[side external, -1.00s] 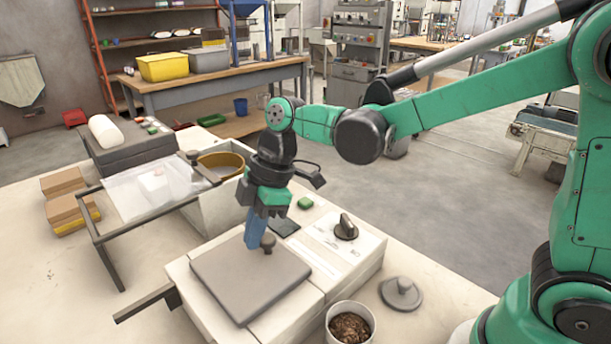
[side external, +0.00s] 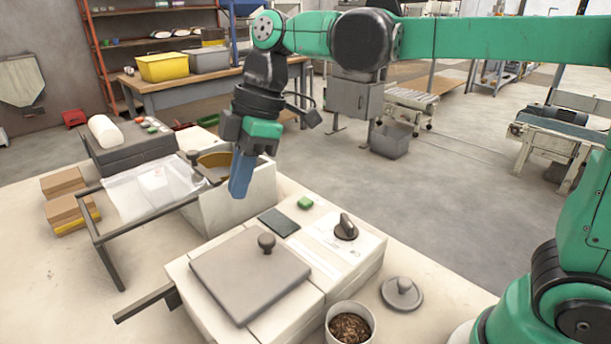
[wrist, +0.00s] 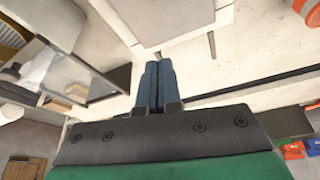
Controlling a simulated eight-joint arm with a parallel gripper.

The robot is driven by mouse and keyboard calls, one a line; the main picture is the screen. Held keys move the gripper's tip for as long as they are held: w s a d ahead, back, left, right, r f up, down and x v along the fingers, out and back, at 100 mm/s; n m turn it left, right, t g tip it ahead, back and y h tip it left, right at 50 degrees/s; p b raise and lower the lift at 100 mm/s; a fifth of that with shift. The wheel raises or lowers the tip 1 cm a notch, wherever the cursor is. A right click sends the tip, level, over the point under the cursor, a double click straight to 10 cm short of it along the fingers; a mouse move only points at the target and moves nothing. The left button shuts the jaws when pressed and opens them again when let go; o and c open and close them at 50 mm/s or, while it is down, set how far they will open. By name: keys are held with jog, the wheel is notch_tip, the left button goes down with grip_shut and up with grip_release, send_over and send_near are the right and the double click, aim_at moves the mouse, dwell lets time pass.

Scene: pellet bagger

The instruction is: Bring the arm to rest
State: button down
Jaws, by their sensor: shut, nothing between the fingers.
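My gripper (side external: 239,190) has blue fingers pointing down and hangs above the bagger, clear of its grey lid. In the wrist view its fingers (wrist: 156,66) are pressed together with nothing between them. The grey square lid (side external: 240,283) with a dark knob (side external: 266,242) lies flat on the white machine body (side external: 345,270).
A pot of brown pellets (side external: 349,327) stands at the front, beside a loose round grey lid (side external: 401,293). A clear bag (side external: 150,190) lies on a dark frame at left. Brown boxes (side external: 66,197) are stacked at far left.

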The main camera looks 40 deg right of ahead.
jog(key=s+d+f+m+t+h, duration=0.1)
jog(key=s+d+f+m+t, duration=0.1)
jog(key=d+m, duration=0.2)
jog(key=s+d+f+m+t+h, duration=0.1)
jog(key=s+d+f+m+t, duration=0.1)
jog(key=m, duration=0.4)
jog(key=s+d+f+m+t+h, duration=0.1)
jog(key=s+d+f+m+t, duration=0.1)
jog(key=d+m, duration=0.3)
jog(key=shift+s+d+f+h, duration=0.1)
jog(key=shift+s+d+h, duration=0.1)
jog(key=shift+s+d, duration=0.25)
jog(key=shift+s+d+f+h, duration=0.1)
jog(key=shift+s+d+h, duration=0.1)
jog(key=shift+d, duration=0.3)
